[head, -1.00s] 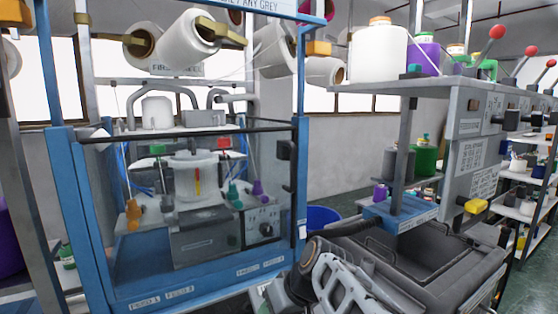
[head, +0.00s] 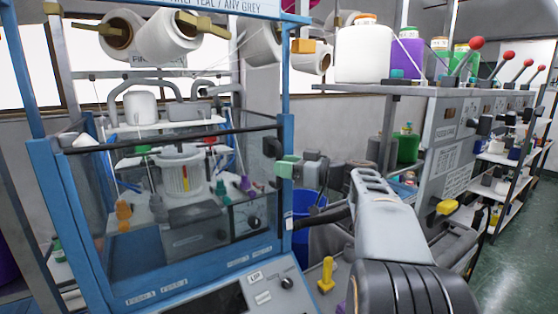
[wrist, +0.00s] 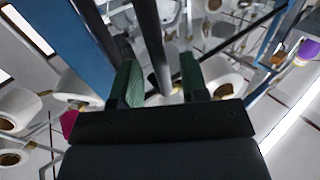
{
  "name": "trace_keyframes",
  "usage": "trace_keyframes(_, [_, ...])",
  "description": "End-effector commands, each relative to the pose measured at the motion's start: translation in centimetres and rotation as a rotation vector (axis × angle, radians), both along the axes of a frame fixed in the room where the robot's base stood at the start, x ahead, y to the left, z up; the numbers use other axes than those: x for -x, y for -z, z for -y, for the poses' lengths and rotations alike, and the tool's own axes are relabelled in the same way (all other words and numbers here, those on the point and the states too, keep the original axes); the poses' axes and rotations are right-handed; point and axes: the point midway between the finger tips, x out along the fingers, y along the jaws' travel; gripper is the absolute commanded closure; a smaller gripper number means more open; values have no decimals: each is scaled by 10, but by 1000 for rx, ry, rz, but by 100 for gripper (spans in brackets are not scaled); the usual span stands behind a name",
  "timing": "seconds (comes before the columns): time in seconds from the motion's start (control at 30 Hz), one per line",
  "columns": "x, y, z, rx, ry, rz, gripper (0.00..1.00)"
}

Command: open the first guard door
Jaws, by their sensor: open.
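The guard door (head: 150,215) is a clear panel with a black top rail, on the front of the blue-framed knitting machine (head: 285,215). It appears shut across the front. My gripper (head: 286,167) is at the door's right edge, where the handle was visible before; its green fingertips now largely hide the handle. In the wrist view the two green fingers of my gripper (wrist: 158,78) stand apart. A dark bar (wrist: 152,45), likely the door handle, runs between them with gaps showing on both sides. Whether it touches a finger is unclear.
Yarn cones (head: 175,35) hang above the machine. A control panel (head: 265,292) juts out below the door. A blue bin (head: 308,228) stands right of the machine. A shelf with yarn and red-knobbed levers (head: 478,42) is at the right. Green floor (head: 515,255) is open at far right.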

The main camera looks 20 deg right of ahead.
Motion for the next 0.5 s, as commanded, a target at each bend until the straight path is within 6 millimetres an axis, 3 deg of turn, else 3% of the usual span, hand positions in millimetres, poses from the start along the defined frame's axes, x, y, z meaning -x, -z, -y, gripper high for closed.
trace_keyframes(0.2, [-14,0,-12,-1,0,-2,59])
trace_keyframes(0.5, [-17,1,-14,-1,1,-2,59])
